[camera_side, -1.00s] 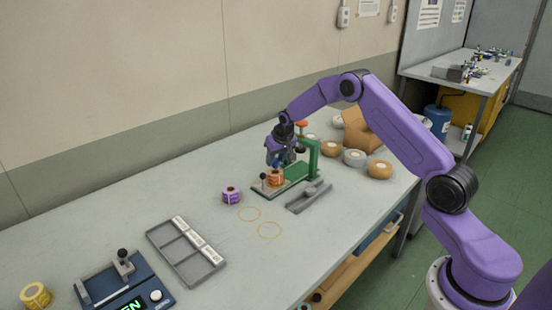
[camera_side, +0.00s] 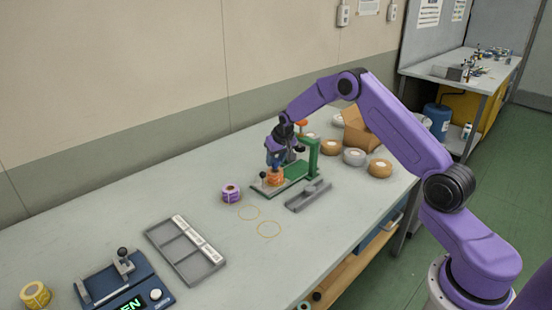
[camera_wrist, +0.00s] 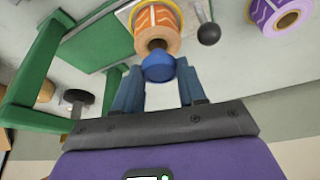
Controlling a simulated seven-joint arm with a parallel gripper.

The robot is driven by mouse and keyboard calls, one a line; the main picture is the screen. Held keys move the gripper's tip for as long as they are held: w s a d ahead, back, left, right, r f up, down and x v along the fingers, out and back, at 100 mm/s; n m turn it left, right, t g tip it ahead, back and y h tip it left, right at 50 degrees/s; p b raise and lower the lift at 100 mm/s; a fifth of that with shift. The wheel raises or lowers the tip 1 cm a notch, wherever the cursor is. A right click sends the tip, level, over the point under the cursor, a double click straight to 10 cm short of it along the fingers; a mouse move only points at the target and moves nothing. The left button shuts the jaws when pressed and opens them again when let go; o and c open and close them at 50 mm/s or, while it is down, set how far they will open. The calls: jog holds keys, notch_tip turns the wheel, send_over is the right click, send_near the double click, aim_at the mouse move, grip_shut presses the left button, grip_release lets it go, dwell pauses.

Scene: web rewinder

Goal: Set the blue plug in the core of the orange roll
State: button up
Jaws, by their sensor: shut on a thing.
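The orange roll (camera_side: 274,180) stands on the green-framed rewinder (camera_side: 300,178). In the wrist view the orange roll (camera_wrist: 156,25) shows its brown core facing my gripper. My gripper (camera_wrist: 158,78) is shut on the blue plug (camera_wrist: 158,66), which sits between the fingertips right at the core opening. The plug overlaps the core's edge in this view; I cannot tell whether it has entered. In the side view my gripper (camera_side: 273,160) is directly above the orange roll, and the plug is too small to make out clearly.
A black-knobbed lever (camera_wrist: 208,34) stands close beside the orange roll. The green upright (camera_side: 313,158) is close on the right. A grey tray (camera_side: 186,250) lies front left.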

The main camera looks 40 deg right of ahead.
jog(key=shift+f, duration=0.9)
dwell(0.8)
jog(key=o, duration=1.3)
jog(key=shift+o, duration=0.3)
jog(key=shift+a, duration=0.15)
jog(key=shift+a+r, duration=0.1)
jog(key=shift+w+r, duration=0.1)
jog(key=shift+r, duration=0.7)
jog(key=shift+d+r, duration=0.2)
jog(key=shift+r, duration=2.65)
